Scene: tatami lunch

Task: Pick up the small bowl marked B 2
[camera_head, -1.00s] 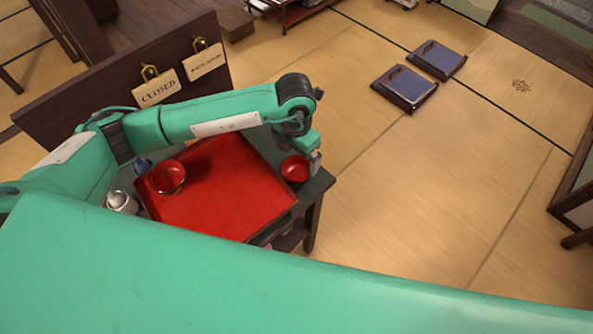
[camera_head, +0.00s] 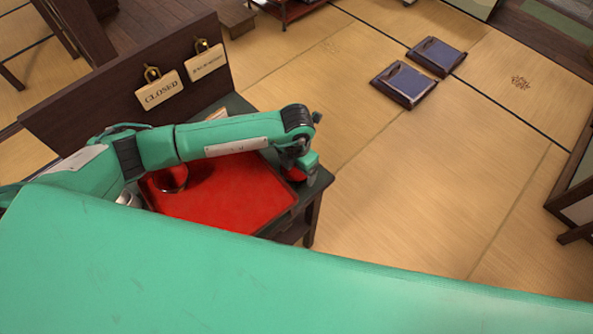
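A small red bowl (camera_head: 291,174) stands at the right end of the dark table, just off the tray's right edge. My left gripper (camera_head: 311,178) is over its right side and hides most of it. I cannot tell whether the fingers touch its rim or how far apart they are. A second red bowl (camera_head: 174,187) is on the red tray (camera_head: 235,205), partly hidden by my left arm. No marking can be read on either bowl. My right gripper is not in view.
The dark table (camera_head: 318,185) carries the tray. A white container (camera_head: 127,198) is mostly hidden behind my arm. A dark wooden panel (camera_head: 110,75) with hanging signs stands behind. Two blue cushions (camera_head: 405,85) lie on open tatami.

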